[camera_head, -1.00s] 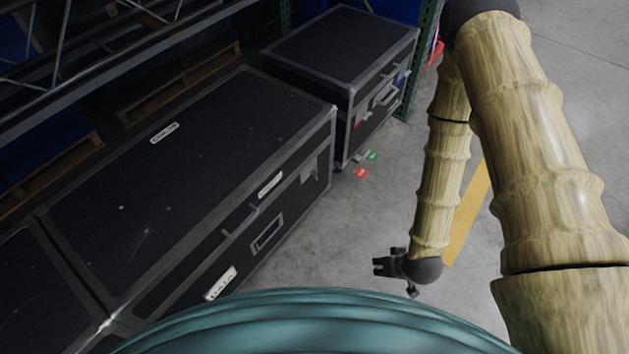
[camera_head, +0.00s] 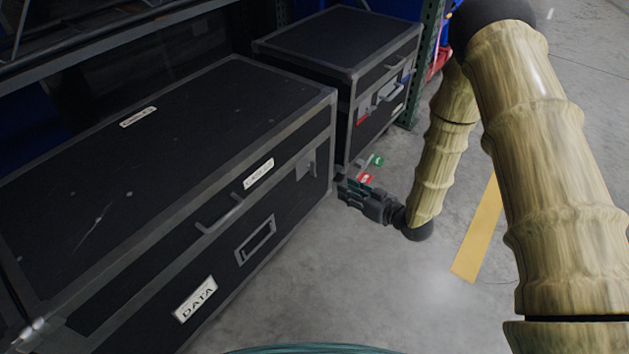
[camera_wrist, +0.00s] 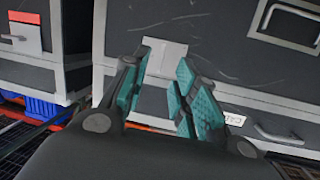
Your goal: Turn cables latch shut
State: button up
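A long black case with grey edging (camera_head: 130,180) fills the left of the head view. Its lid front has a white label (camera_head: 258,173), only partly readable, starting "CA" in the wrist view (camera_wrist: 234,118). To the right of that label is a grey latch plate (camera_head: 305,165); the plate also shows beyond my fingers in the wrist view (camera_wrist: 167,58). Whether the latch is turned shut cannot be told. My gripper (camera_head: 342,188) is open and empty near the case's right front corner. In the wrist view its teal-padded fingers (camera_wrist: 162,85) are apart, partly covering the latch area.
A smaller black case (camera_head: 340,45) stands behind, with a latch with red (camera_head: 362,118) on its front. Red (camera_head: 366,179) and green (camera_head: 376,160) tags lie near the floor beside it. A green rack post (camera_head: 425,60) stands behind. The floor in front is clear.

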aim_at(316, 167)
jog(key=w+a+n+y+b, duration=0.1)
jog(key=w+a+b, duration=0.1)
jog(key=w+a, duration=0.1)
jog(key=w+a+n+y+b, duration=0.1)
jog(key=w+a+b, duration=0.1)
jog(key=a+b, duration=0.1)
jog(key=w+a+y+b, duration=0.1)
jog(key=w+a+b, duration=0.2)
jog(key=shift+w+a+r+n+y, duration=0.2)
jog(key=shift+w+r+n+y, duration=0.1)
jog(key=shift+n, duration=0.1)
jog(key=shift+x, duration=0.8)
grip_shut()
